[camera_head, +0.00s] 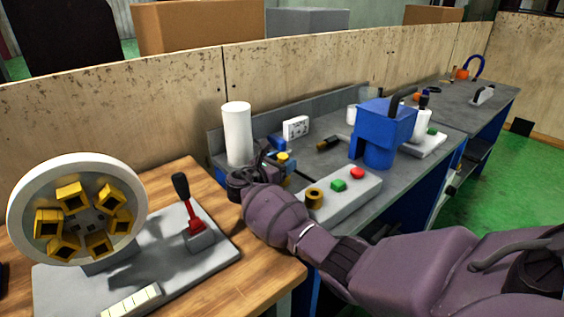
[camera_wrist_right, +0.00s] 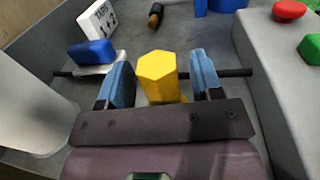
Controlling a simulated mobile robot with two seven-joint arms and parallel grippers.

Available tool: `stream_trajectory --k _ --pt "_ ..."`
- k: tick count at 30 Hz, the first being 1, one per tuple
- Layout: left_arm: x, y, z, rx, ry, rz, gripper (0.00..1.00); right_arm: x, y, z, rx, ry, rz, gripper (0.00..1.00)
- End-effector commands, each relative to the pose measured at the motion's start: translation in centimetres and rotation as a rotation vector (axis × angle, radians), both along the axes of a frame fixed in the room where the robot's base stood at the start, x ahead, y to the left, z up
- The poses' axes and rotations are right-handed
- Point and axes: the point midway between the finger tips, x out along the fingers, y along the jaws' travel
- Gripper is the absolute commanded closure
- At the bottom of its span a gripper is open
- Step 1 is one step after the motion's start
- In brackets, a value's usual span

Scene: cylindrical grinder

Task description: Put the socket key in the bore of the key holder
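The socket key, with a yellow hexagonal head (camera_wrist_right: 157,75) and a thin black crossbar (camera_wrist_right: 236,72), is on the grey bench. Its yellow head also shows in the head view (camera_head: 282,156). My right gripper (camera_wrist_right: 161,82) has its blue fingers on either side of the yellow head, with a visible gap at the right finger. The gripper is open. In the head view the right wrist partly hides the key. A brass ring with a dark opening (camera_head: 314,194) stands on a grey box; I cannot tell whether it is the key holder. My left gripper is out of view.
The grey box (camera_head: 345,197) has a green (camera_head: 338,185) and a red button beside the ring. A white cylinder (camera_head: 237,134), a white labelled block (camera_head: 296,127) and a blue machine (camera_head: 384,131) surround the gripper. The wooden table (camera_head: 160,186) holds a chuck (camera_head: 77,210) and a lever.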

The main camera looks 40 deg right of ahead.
Motion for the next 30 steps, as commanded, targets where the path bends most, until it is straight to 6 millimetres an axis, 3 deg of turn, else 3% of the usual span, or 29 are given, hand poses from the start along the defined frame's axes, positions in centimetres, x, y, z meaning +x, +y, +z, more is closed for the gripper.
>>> stream_trajectory --k 9,22,30 --pt "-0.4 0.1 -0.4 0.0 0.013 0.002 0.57 0.0 0.1 0.4 0.0 -0.001 0.001 0.41" --pt "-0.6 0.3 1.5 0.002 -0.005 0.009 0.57 -1.2 6.0 0.6 0.001 -0.002 0.002 0.41" --pt "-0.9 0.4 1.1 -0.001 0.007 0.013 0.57 -1.6 7.4 0.3 0.001 0.0 0.0 0.41"
